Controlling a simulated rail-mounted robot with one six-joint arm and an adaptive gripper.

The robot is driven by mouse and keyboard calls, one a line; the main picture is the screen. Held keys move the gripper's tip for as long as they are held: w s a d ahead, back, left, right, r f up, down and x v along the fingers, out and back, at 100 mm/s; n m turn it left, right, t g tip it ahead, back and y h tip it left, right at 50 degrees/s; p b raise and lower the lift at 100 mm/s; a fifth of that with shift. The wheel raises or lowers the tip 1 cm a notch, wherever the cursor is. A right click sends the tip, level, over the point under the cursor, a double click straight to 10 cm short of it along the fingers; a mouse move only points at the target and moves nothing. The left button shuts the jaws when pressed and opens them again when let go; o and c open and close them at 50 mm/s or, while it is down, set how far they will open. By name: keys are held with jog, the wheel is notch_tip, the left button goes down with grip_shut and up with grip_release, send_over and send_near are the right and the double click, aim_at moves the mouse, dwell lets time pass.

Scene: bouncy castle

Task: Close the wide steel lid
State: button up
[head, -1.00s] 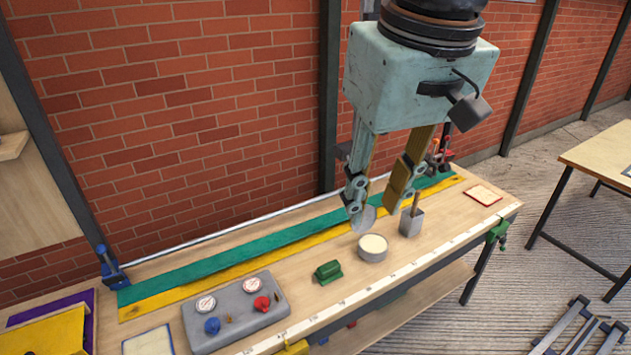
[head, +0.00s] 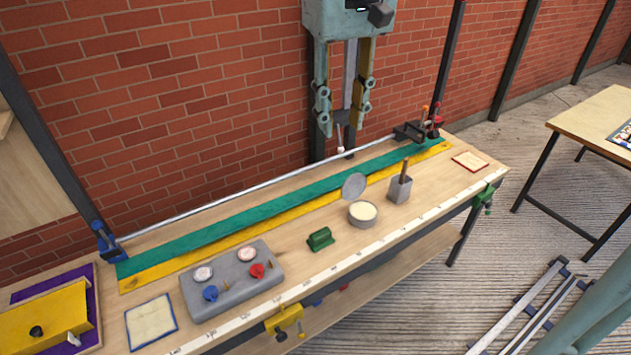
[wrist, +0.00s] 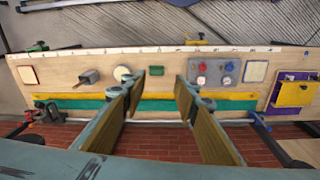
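The wide steel lid (head: 354,186) is a round grey disc. It stands open, tilted up at the back edge of a short round steel tin (head: 363,220) with a pale top. The tin also shows in the wrist view (wrist: 122,73), left of centre, partly behind a finger; I cannot make out the lid there. My gripper (head: 342,125) hangs above the back of the bench, higher than the lid and apart from it. Its two fingers are spread with nothing between them, as the wrist view (wrist: 157,88) also shows.
A grey box with a wooden handle (head: 400,188) stands right of the tin. A green block (head: 320,238) and a grey dial panel (head: 232,283) are to the left. A metal rail (head: 250,190) runs along the back, before the brick wall.

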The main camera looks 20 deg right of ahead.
jog(key=w+d+f+g+p, duration=0.1)
jog(key=w+d+f+p, duration=0.15)
jog(key=w, duration=0.75)
jog(key=g+p, duration=0.3)
send_over(351, 185)
jog(key=a, duration=0.7)
notch_tip(351, 185, down, 15)
jog(key=w+d+f+n+p, duration=0.1)
jog(key=w+d+f+p, duration=0.2)
jog(key=f, duration=0.3)
jog(key=w+d+f+g+p, duration=0.1)
jog(key=w+d+f+p, duration=0.2)
jog(key=w+f, duration=0.2)
jog(key=shift+w+d+f+n+g, duration=0.15)
jog(key=shift+d+f+n+g, duration=0.2)
jog(key=shift+f, duration=0.4)
jog(key=shift+f, duration=0.1)
jog(key=p+x, duration=0.2)
jog(key=x, duration=1.1)
jog(key=shift+d+f, duration=0.3)
jog(key=shift+f, duration=0.05)
